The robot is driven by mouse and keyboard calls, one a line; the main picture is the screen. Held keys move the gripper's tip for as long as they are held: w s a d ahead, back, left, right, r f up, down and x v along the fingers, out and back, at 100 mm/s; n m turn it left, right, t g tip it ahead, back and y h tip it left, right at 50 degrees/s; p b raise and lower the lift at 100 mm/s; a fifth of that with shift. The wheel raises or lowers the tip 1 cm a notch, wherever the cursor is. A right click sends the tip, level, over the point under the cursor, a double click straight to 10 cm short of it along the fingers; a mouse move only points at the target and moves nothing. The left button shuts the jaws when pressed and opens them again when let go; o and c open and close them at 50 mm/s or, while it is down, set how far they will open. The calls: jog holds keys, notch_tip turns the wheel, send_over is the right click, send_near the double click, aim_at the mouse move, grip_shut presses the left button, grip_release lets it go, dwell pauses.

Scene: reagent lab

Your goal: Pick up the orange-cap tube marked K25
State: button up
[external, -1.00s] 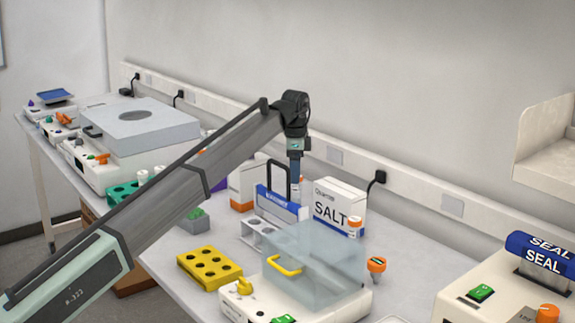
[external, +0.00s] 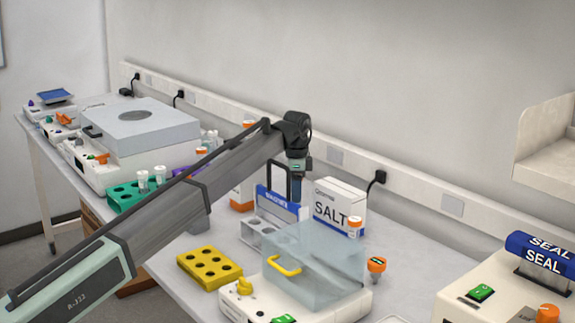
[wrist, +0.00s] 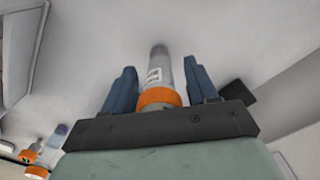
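My gripper (wrist: 160,88) has two blue fingers that stand apart in the wrist view. A tube with an orange cap (wrist: 159,97) lies between them, with a visible gap on each side. Its cap is near the palm and its clear body points away. Its label carries dark marks too small to read, so I cannot confirm K25. In the external view my gripper (external: 296,187) points down behind the clear rack with a blue label (external: 279,203), left of the SALT box (external: 338,208). The tube between the fingers cannot be made out there.
A clear-lidded device (external: 312,265) and a yellow rack (external: 209,268) stand in front of my gripper. A green rack (external: 128,195) is at left. The SEAL machine (external: 520,285) is at right.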

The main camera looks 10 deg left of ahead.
jog(key=c, duration=0.9)
